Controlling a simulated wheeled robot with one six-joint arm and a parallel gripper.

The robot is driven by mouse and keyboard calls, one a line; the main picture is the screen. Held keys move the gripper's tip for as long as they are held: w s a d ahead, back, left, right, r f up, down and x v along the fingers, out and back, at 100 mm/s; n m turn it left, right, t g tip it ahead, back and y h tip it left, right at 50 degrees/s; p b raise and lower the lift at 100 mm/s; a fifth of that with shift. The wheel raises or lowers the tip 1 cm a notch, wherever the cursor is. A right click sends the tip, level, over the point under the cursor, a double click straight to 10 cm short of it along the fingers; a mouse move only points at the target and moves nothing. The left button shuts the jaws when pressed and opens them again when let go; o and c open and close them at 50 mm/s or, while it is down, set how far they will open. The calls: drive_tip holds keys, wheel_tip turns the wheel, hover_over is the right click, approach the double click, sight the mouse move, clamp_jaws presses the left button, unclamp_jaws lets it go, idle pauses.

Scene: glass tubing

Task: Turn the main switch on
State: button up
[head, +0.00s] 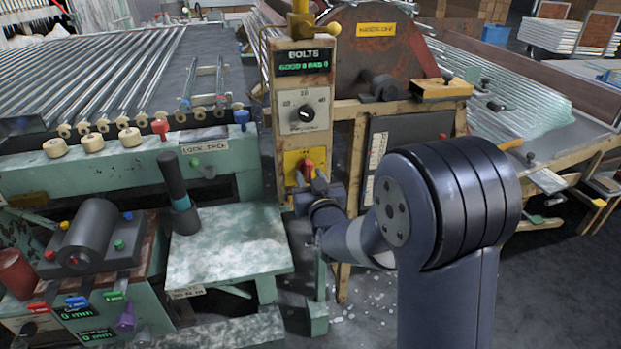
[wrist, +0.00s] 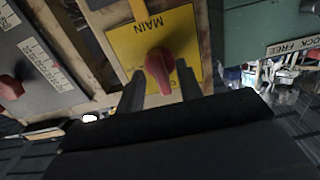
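The main switch is a red knob (head: 308,167) on a yellow plate (head: 291,159), low on the wooden post under the BOLTS display. In the wrist view the red knob (wrist: 160,70) sits on the yellow plate (wrist: 122,44) marked MAIN, with the lettering turned over. Its grip runs roughly up and down in that picture. My gripper (wrist: 160,68) is open, with one dark finger on each side of the knob. Small gaps seem to show; I cannot tell if either finger touches. In the head view my gripper (head: 318,186) is just below the knob, partly hidden by its own wrist.
Above the switch are a dial (head: 305,113) and the BOLTS display (head: 304,61). A grey panel (head: 402,137) stands to the right; a red knob (wrist: 10,88) on it shows in the wrist view. A green bench (head: 228,245) is on the left.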

drive_tip(key=shift+c, duration=0.5)
clamp_jaws()
drive_tip(key=shift+f+m+b, duration=0.1)
drive_tip(key=shift+m+b, duration=0.2)
drive_tip(key=shift+b, duration=0.2)
drive_tip(key=m+b, duration=0.2)
drive_tip(key=b, duration=0.1)
drive_tip(key=shift+f+m+b, duration=0.15)
drive_tip(key=shift+m+b, duration=0.2)
drive_tip(key=shift+m, duration=0.05)
drive_tip(key=m+b, duration=0.6)
drive_tip(key=shift+b, duration=0.35)
drive_tip(key=m+b, duration=0.6)
drive_tip(key=shift+r+m+b, duration=0.2)
drive_tip(key=shift+m+b, duration=0.85)
drive_tip(key=shift+m, duration=0.15)
